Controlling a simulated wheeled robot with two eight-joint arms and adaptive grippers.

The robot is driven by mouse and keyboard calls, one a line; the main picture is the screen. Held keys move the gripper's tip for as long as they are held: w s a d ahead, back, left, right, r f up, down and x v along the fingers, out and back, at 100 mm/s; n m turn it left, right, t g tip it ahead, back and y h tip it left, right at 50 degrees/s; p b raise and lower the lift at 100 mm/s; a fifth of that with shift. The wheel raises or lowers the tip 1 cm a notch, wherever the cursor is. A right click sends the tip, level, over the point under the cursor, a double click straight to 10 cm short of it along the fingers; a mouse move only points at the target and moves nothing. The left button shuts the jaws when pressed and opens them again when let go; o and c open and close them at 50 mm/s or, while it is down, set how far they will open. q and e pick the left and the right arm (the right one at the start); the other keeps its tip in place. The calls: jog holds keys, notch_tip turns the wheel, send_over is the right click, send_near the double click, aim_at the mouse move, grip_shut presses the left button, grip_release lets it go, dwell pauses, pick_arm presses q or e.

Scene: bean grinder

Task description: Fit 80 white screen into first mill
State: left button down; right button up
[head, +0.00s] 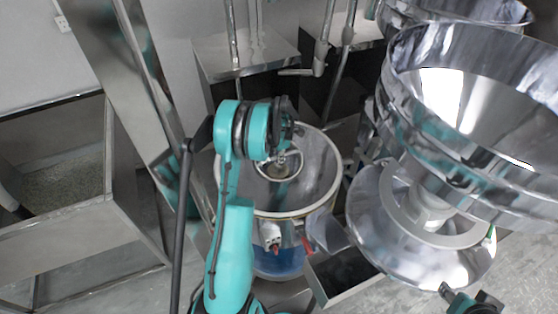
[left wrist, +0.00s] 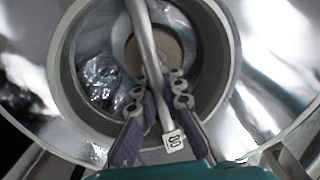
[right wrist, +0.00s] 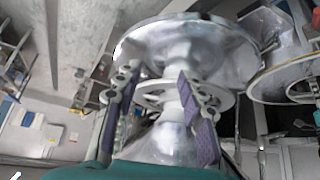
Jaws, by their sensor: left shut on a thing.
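In the head view my left arm reaches over the first mill (head: 335,192), a round steel drum with a pale rim. My left gripper (head: 290,132) is above its opening. In the left wrist view my left gripper (left wrist: 163,78) is shut on a grey bar bearing a small white tag (left wrist: 173,140) with a dark mark. The bar looks like the screen's handle. Beyond it is a round steel opening with a pale disc (left wrist: 158,50) deep inside. I cannot tell whether the screen is seated. My right gripper (right wrist: 155,78) is open and empty in the right wrist view.
A large steel funnel (head: 475,90) stands on the right above a wide round steel dish (head: 425,270). A steel bin (head: 75,235) with grainy material is on the left. A small open tray (head: 345,275) sits below the mill. Steel posts and a shelf are behind it.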

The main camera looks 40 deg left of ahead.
pick_arm(q)
jog(key=c, duration=1.6)
grip_release()
jog(key=shift+w+a+f, duration=0.15)
jog(key=shift+a+f, duration=0.1)
jog(key=shift+a, duration=0.3)
jog(key=shift+w+a+f, duration=0.25)
jog(key=shift+a, duration=0.05)
jog(key=shift+s+d+r, duration=0.15)
jog(key=shift+d+r, duration=0.1)
jog(key=shift+d, duration=0.1)
pick_arm(e)
jog(key=shift+w+a, duration=0.35)
jog(key=shift+a, duration=0.1)
pick_arm(q)
jog(key=shift+a, duration=0.1)
